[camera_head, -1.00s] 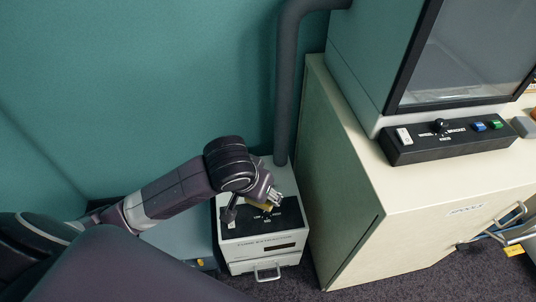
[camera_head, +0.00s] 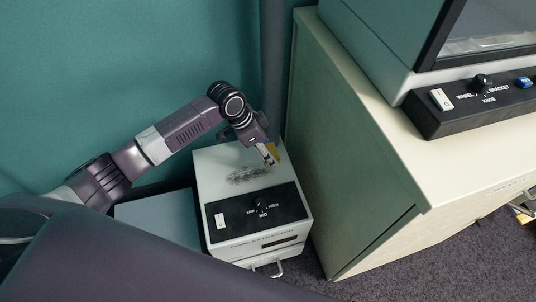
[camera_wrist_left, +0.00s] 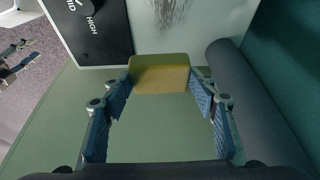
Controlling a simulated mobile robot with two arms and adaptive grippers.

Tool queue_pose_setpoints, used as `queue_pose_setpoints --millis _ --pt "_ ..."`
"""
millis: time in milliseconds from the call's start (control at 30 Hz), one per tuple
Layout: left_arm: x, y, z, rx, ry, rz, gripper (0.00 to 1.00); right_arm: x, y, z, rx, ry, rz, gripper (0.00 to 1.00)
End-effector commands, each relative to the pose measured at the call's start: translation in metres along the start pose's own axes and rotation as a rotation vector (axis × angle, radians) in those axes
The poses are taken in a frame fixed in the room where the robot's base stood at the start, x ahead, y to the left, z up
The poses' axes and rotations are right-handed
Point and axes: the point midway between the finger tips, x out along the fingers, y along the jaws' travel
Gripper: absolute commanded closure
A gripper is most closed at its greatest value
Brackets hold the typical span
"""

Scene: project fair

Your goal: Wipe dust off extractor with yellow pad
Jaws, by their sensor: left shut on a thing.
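The extractor (camera_head: 216,243) is a pale box with a black control panel (camera_head: 235,218) on its front part. A dark grey dust patch (camera_head: 248,174) lies on its pale top, behind the panel. My left gripper (camera_head: 269,153) is above the right back part of the top, shut on the yellow pad (camera_head: 274,151). The left wrist view shows the pad (camera_wrist_left: 160,77) held between the blue-lined fingertips, with the dust ahead of it. Whether the pad touches the top is unclear. What looks like my right gripper (camera_wrist_left: 18,60) shows small at the wrist view's left edge.
A cream cabinet (camera_head: 365,200) stands close on the right, carrying a green-framed machine and a black control box (camera_head: 470,112). A dark pipe (camera_head: 274,70) rises behind the extractor. A teal wall (camera_head: 110,80) is behind. A grey-blue box (camera_head: 155,222) stands to the left.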

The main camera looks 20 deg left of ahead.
Motion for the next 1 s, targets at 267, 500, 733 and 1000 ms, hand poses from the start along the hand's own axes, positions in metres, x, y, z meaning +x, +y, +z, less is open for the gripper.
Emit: queue_pose_setpoints --millis 267,500,733,1000 --pt "0.025 -0.025 0.000 0.087 0.000 0.035 0.66 0.024 -0.001 0.009 -0.001 -0.004 0.000 0.60" --pt "0.029 -0.026 0.001 0.096 -0.001 0.039 0.66 0.020 -0.001 0.001 0.000 0.002 0.000 0.60" --pt "0.035 -0.026 0.004 0.095 -0.001 0.039 0.66 0.003 0.001 -0.019 0.003 0.018 0.002 0.60" --pt "0.043 -0.026 0.007 0.095 -0.001 0.038 0.66 -0.021 0.002 -0.040 0.007 0.034 0.004 0.60"
